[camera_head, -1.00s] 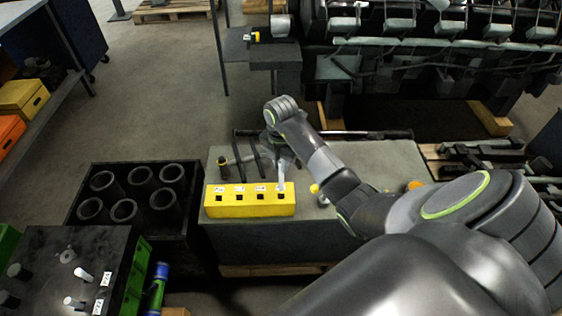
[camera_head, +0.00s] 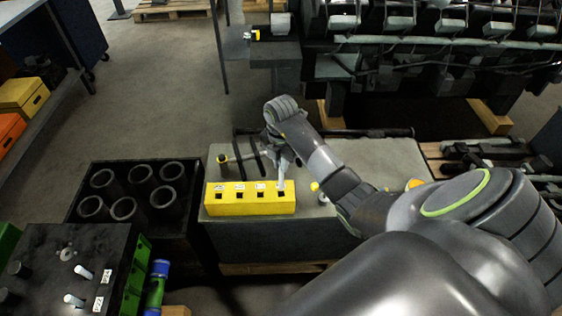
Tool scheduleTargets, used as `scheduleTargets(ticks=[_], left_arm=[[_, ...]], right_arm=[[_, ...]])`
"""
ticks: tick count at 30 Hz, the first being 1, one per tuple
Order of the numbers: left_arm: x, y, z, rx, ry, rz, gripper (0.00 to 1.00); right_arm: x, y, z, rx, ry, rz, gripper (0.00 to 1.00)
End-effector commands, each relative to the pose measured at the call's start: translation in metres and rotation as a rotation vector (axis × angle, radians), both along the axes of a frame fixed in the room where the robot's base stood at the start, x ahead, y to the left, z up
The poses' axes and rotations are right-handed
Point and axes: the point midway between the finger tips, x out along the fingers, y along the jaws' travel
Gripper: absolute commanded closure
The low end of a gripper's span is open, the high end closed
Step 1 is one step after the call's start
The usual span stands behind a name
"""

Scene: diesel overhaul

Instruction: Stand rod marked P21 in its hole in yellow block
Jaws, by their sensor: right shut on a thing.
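The yellow block (camera_head: 250,207) lies on the grey bench top, with a row of square holes along it and small white labels behind them, too small to read. My right gripper (camera_head: 281,172) is just behind and above the block's right end, over the rightmost hole, seen from its back. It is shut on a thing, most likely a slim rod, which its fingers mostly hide. I cannot read a P21 mark, nor tell whether the rod's end touches the block. My left gripper is out of view.
A black crate of cylinder sleeves (camera_head: 127,208) stands left of the bench. My right arm covers the bench's right side. An engine (camera_head: 420,60) stands behind.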

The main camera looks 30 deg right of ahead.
Motion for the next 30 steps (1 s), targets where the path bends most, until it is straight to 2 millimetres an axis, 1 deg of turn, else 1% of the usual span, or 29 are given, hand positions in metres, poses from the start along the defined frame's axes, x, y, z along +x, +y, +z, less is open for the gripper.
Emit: scheduleTargets(ticks=[8,30], left_arm=[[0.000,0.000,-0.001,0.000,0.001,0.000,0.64],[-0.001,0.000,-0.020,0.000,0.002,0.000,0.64]], right_arm=[[0.000,0.000,-0.001,0.000,-0.001,0.000,1.00],[0.000,0.000,-0.027,0.000,-0.001,0.000,1.00]])
